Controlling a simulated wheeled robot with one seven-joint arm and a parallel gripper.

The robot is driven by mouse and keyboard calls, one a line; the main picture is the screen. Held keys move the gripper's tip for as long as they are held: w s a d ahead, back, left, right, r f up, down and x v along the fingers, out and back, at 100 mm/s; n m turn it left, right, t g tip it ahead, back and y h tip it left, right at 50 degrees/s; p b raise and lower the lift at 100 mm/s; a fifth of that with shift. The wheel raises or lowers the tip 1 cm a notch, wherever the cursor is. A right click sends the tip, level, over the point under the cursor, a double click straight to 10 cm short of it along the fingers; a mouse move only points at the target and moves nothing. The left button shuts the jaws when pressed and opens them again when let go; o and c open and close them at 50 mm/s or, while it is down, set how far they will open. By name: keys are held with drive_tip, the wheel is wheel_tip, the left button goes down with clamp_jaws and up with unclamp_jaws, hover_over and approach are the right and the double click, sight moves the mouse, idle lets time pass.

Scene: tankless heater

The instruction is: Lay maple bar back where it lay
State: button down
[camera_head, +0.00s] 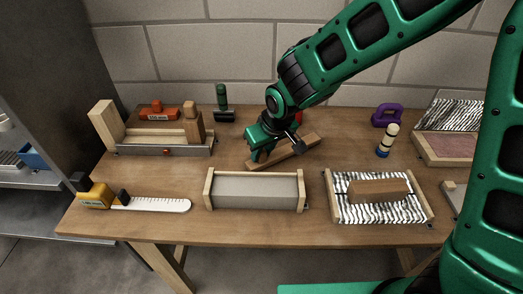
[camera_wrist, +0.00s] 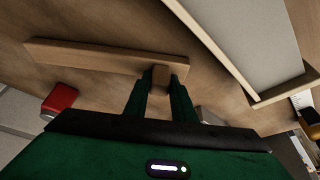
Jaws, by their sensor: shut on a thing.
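A long wooden bar, which I take to be the maple bar (camera_head: 292,149), lies slantwise on or just above the table behind the grey tray in the head view. My gripper (camera_head: 259,158) points down at the bar's left end. In the wrist view my gripper (camera_wrist: 160,82) has a small brown wooden block between its fingers, at one end of the long bar (camera_wrist: 95,56). I cannot tell whether the block is part of the bar. The fingers hide part of the bar's near edge.
The grey tray (camera_head: 255,207) stands close in front. A zebra-striped tray (camera_head: 335,207) at right holds another wooden bar (camera_head: 378,189). A wooden mitre-like frame (camera_head: 165,151), a yellow tape (camera_head: 96,196), a green-handled tool (camera_head: 222,101) and a purple object (camera_head: 387,115) stand around.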

drive_tip(key=shift+f, duration=0.2)
drive_tip(key=c, duration=1.4)
unclamp_jaws()
drive_tip(key=shift+r, duration=0.1)
drive_tip(key=v, duration=1)
drive_tip(key=shift+d+r, duration=0.15)
drive_tip(key=shift+r, duration=0.05)
drive_tip(key=shift+s, duration=0.1)
